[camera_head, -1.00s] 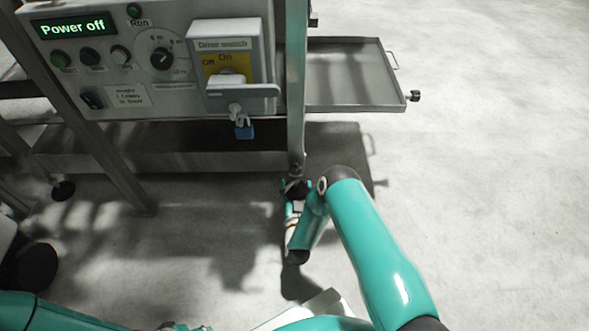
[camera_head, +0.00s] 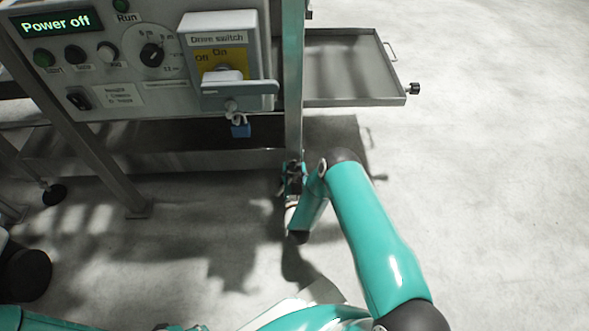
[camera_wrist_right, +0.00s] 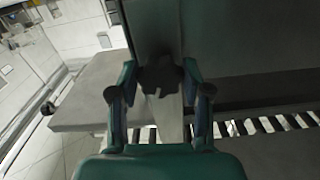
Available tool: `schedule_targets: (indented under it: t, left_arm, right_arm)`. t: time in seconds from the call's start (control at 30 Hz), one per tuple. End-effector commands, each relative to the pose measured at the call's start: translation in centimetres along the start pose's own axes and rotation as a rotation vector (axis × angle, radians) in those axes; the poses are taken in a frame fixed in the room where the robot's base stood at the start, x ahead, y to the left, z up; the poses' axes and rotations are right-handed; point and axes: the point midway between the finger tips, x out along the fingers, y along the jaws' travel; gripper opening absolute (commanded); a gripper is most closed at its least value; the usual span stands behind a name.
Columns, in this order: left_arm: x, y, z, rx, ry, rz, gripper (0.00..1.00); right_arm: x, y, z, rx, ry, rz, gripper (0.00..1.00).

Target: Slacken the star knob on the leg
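The star knob (camera_wrist_right: 160,76) is dark and lobed, on the pale metal leg in the right wrist view. My right gripper (camera_wrist_right: 159,68) has its two fingers apart, one on each side of the knob; gaps seem to show on both sides. In the head view, my right gripper (camera_head: 292,180) is low at the foot of the upright leg (camera_head: 294,100), and the knob cannot be made out there.
The control panel (camera_head: 75,70) reads "Power off". A drive switch (camera_head: 225,60) with a blue padlock (camera_head: 240,130) sits beside the leg. A grey tray (camera_head: 345,70) with a black side knob (camera_head: 413,88) sticks out right. The floor at right is clear.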

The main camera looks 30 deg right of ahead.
Motion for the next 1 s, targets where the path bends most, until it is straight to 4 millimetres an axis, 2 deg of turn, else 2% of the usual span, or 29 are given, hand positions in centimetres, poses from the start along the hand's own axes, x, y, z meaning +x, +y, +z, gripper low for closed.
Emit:
schedule_targets:
  t: [0.03,0.1,0.27,0.6,0.9,0.93,1.0]
  left_arm:
    - [0.0,0.0,-0.01,0.0,0.0,0.0,0.4]
    - [0.0,0.0,0.0,0.0,0.0,0.0,0.4]
    - [-0.13,0.05,0.0,0.0,0.0,0.0,0.4]
    - [-0.65,0.23,0.0,0.0,0.0,0.0,0.4]
    - [-0.62,0.23,0.0,0.0,0.0,0.0,0.4]
    - [-0.62,0.23,0.0,0.0,0.0,0.0,0.4]
    - [-0.62,0.23,0.0,0.0,0.0,0.0,0.4]
  right_arm:
    - [0.0,0.02,-0.01,0.0,0.0,0.0,0.24]
    - [0.0,0.03,-0.01,0.0,0.0,0.0,0.14]
    - [-0.02,0.04,-0.05,-0.038,0.0,0.001,0.14]
    - [-0.03,0.04,-0.04,-0.324,0.0,0.0,0.13]
    - [-0.04,0.02,0.02,-0.344,0.0,-0.001,0.14]
    - [-0.04,0.02,0.02,-0.344,0.0,-0.001,0.5]
    - [-0.04,0.02,0.02,-0.344,0.0,-0.001,0.62]
